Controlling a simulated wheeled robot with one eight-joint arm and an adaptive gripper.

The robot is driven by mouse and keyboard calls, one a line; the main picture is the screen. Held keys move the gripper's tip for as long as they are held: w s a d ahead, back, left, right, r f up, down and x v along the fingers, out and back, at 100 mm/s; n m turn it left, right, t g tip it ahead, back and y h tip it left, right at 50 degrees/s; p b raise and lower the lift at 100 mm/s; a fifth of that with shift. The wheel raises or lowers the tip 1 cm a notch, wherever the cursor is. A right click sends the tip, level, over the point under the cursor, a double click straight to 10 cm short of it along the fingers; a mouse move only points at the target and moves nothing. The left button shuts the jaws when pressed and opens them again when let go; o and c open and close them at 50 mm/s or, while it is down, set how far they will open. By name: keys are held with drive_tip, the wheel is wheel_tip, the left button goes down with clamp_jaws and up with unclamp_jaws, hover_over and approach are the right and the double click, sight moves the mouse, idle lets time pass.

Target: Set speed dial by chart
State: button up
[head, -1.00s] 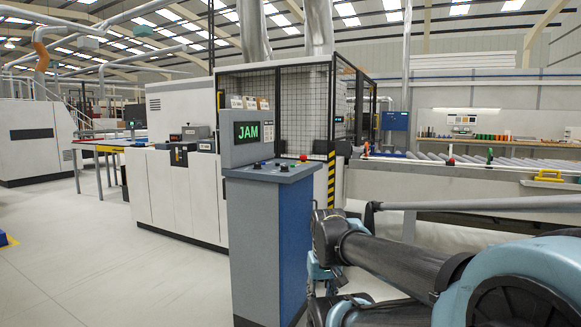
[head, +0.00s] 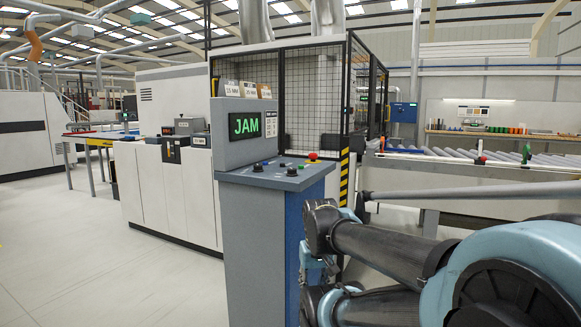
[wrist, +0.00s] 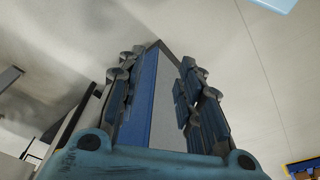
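The control console (head: 262,230) is a grey and blue pedestal in the middle of the head view. Its sloped top holds a black knob (head: 258,167) at the left and another dark knob (head: 292,171) further right; their markings are too small to read. Its upright panel has a screen (head: 246,125) showing green "JAM". A small white chart (head: 277,127) with unreadable rows is right of the screen. In the wrist view my gripper (wrist: 158,64) has its two fingers apart with nothing between them; a blue and grey surface shows beyond. It touches no knob that I can see.
A red mushroom button (head: 313,156) is at the console's back right. White cards (head: 248,90) labelled in MM stand above the panel. A mesh cage (head: 310,100) stands behind, with a roller conveyor (head: 440,156) to the right. Free floor (head: 120,270) is at left.

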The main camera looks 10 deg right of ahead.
drive_tip(key=shift+w+a, duration=0.1)
drive_tip(key=shift+w, duration=0.2)
drive_tip(key=shift+o, duration=2.1)
wheel_tip(320, 180, up, 2)
drive_tip(key=shift+r, duration=0.2)
wheel_tip(320, 180, up, 43)
drive_tip(key=m+g, duration=0.2)
drive_tip(key=m, duration=0.5)
hover_over(292, 169)
drive_tip(key=f, duration=1.7)
drive_tip(key=shift+w+f, duration=0.2)
drive_tip(key=shift+w, duration=0.05)
drive_tip(key=c, duration=1.1)
